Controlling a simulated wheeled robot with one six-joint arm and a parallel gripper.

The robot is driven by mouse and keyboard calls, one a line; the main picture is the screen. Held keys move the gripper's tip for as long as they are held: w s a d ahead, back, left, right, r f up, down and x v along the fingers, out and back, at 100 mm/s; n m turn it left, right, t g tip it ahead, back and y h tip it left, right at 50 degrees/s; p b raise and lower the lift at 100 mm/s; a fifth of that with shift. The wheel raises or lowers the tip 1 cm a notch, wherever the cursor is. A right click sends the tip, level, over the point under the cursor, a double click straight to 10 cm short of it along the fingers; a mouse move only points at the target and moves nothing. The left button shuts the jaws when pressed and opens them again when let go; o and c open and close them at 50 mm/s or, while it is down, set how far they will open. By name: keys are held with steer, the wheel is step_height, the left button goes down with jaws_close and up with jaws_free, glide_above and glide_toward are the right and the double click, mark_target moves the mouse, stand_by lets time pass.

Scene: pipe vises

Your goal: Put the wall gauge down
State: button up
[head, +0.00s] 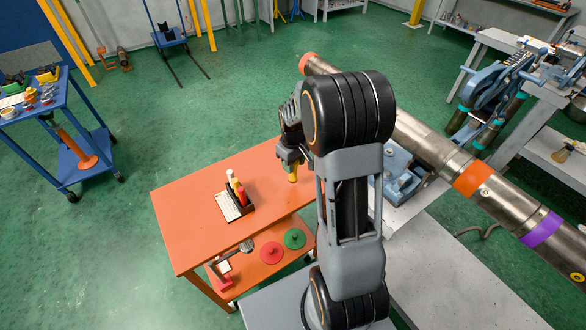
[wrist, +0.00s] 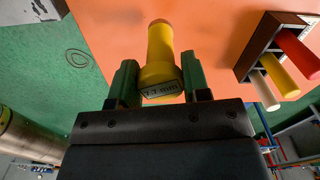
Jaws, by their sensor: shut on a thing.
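The wall gauge (wrist: 160,45) is a yellow cylinder with an orange end and a small dark display showing a figure in mm. In the wrist view my gripper (wrist: 158,82) has its green fingers shut on either side of the gauge's display end. In the head view the gauge (head: 292,173) hangs below my gripper (head: 290,160), over the right back part of the orange table top (head: 185,215). I cannot tell whether its lower end touches the table.
A dark rack (head: 238,205) with red, yellow and white sticks stands on the table left of the gauge; it also shows in the wrist view (wrist: 258,48). A long steel pipe (head: 430,145) with coloured bands lies to the right. The table's left part is bare.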

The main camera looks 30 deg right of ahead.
steer(key=shift+f, duration=1.55)
steer(key=shift+f, duration=0.15)
steer(key=shift+f, duration=0.15)
steer(key=o, duration=1)
step_height(320, 180, up, 12)
steer(key=shift+r, duration=0.1)
steer(key=s+a+r+m+t, duration=0.1)
steer(key=s+a, duration=0.2)
steer(key=s, duration=0.2)
steer(key=s+a+r+m+t, duration=0.1)
steer(key=s+a+r, duration=0.1)
steer(key=s, duration=0.3)
steer(key=s+a+r+m+t, duration=0.1)
steer(key=s+a+r, duration=0.1)
steer(key=s+a, duration=0.2)
steer(key=shift+s+a+r+t, duration=0.1)
steer(key=shift+s+a+t, duration=0.1)
steer(key=shift+s, duration=0.3)
steer(key=shift+s+a+t, duration=0.2)
steer(key=shift+s, duration=0.25)
